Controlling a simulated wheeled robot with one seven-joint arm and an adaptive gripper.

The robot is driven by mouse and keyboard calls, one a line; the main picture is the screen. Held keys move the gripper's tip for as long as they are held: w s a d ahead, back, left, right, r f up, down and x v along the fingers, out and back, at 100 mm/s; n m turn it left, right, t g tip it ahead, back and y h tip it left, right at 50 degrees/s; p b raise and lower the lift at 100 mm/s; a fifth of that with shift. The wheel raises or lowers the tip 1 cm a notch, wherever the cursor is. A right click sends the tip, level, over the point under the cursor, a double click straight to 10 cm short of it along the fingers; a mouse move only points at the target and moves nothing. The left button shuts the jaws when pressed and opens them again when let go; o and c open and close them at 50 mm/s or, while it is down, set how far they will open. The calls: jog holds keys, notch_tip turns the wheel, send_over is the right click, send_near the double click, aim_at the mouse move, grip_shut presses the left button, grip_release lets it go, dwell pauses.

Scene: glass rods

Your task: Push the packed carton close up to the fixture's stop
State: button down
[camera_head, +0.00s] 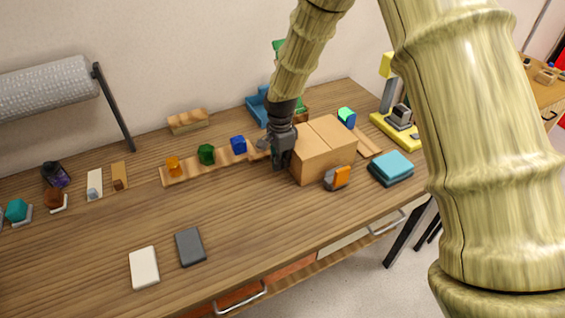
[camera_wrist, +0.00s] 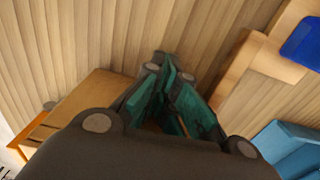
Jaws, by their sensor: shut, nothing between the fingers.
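The packed carton (camera_head: 330,143) is a closed brown box with a seam across its top, standing on the right part of the wooden table. My gripper (camera_head: 279,164) points down close beside its left side, low over the table. The fingers are shut with nothing between them. In the wrist view the gripper (camera_wrist: 168,72) shows teal finger pads, and the carton (camera_wrist: 88,103) lies to their left. I cannot tell whether gripper and carton touch. A flat wooden strip (camera_head: 366,143) shows beyond the carton's right side. I cannot make out for sure which part is the fixture's stop.
An orange-and-grey item (camera_head: 337,178) stands at the carton's front. Teal slabs (camera_head: 392,168) and a yellow stand (camera_head: 397,132) are to the right. A wooden rail (camera_head: 190,172) with coloured blocks runs left. Dark and white slabs (camera_head: 144,267) lie in front; the table's front middle is clear.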

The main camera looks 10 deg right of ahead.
jog(key=a, duration=0.2)
jog(key=s+a+p, duration=0.1)
jog(key=shift+a+r, duration=0.1)
jog(key=shift+a, duration=0.3)
notch_tip(320, 180, up, 10)
jog(key=b, duration=0.2)
